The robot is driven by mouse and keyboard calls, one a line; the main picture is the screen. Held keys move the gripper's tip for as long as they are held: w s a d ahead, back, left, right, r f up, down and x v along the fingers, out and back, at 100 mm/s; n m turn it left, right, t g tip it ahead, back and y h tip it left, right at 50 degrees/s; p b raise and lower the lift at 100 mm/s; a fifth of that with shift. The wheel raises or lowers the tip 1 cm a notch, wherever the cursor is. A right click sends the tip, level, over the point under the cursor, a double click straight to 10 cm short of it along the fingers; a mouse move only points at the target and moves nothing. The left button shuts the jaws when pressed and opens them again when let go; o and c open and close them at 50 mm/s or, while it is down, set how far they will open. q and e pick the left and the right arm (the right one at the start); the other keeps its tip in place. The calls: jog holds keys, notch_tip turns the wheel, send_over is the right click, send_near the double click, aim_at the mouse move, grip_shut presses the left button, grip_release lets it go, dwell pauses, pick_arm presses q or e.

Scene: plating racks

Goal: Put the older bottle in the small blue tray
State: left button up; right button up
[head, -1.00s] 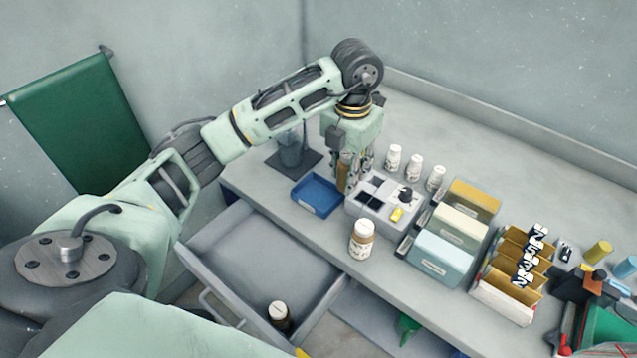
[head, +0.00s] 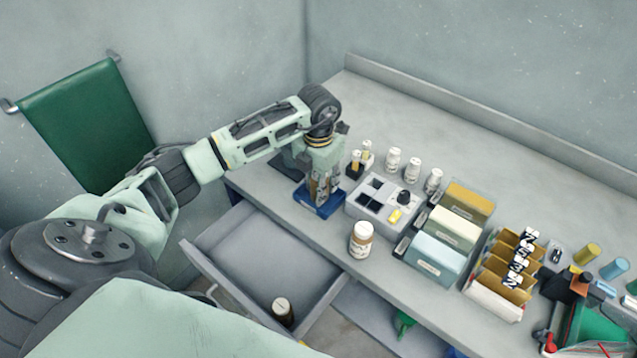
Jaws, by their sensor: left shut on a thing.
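The small blue tray (head: 306,200) lies on the bench near its left end, behind the open drawer. My left gripper (head: 322,197) points down over the tray, its fingers shut on a brownish bottle (head: 321,186). The fingers hide most of this bottle, and I cannot tell whether its base touches the tray floor. Another brown bottle with a white cap and label (head: 361,240) stands at the bench's front edge. My right gripper is not in view.
A grey device with dark panels (head: 381,196) stands right of the tray. Several white bottles (head: 412,170) stand behind it. Card boxes (head: 437,257) and a divided holder (head: 497,297) fill the right. The open drawer (head: 255,254) is mostly empty.

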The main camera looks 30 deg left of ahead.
pick_arm(q)
jog(key=shift+f, duration=0.25)
jog(key=o, duration=1)
jog(key=shift+r, duration=0.1)
jog(key=shift+o, duration=0.8)
jog(key=shift+r, duration=0.45)
notch_tip(320, 180, up, 11)
jog(key=b, duration=0.3)
jog(key=shift+f+b, duration=0.2)
jog(key=shift+b, duration=0.15)
jog(key=shift+r, duration=0.45)
